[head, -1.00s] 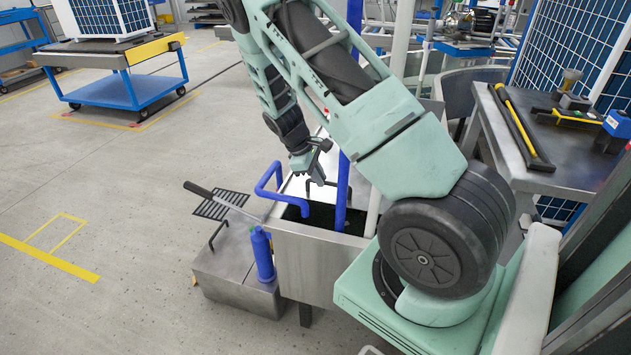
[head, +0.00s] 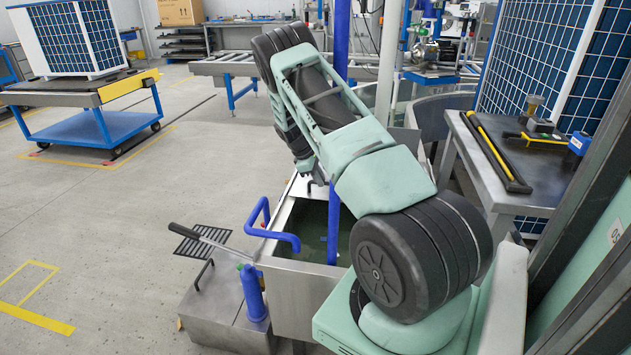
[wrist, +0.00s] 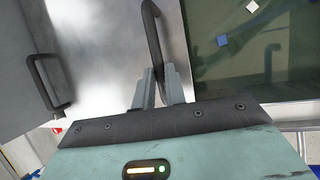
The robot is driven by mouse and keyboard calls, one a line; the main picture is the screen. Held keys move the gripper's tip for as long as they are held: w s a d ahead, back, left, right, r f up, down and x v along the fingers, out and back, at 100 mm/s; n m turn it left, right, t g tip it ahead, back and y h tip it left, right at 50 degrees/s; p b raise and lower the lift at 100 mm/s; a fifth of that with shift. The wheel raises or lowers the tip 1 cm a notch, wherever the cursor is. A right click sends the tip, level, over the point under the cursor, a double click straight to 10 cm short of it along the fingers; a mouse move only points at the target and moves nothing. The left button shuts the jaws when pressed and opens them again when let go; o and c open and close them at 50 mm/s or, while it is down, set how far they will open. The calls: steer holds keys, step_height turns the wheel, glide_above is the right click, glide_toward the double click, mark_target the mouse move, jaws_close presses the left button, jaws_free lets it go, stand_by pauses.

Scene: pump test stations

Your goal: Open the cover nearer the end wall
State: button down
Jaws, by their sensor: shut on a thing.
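In the wrist view, my gripper (wrist: 160,88) is shut on a black bar handle (wrist: 152,35), with one finger on each side of it. The handle stands on a bright steel cover (wrist: 105,45). Right of the cover, the tank is open over dark green water (wrist: 225,70). A second black handle (wrist: 48,88) sits on a grey surface (wrist: 20,75) to the left. In the head view, the steel tank (head: 305,290) stands with a wide opening onto dark water (head: 305,225). My arm hides the gripped handle and most of the cover there.
A blue bent pipe (head: 265,230) and a blue upright (head: 334,225) stand at the tank. A blue bottle (head: 252,292) and a black grate (head: 203,235) are at its left. A workbench (head: 545,175) is to the right.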

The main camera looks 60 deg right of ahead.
steer(key=c, duration=1.5)
jaws_free()
steer(key=shift+o, duration=0.2)
steer(key=v, duration=1.7)
steer(key=shift+r+p, duration=0.3)
steer(key=shift+p, duration=0.05)
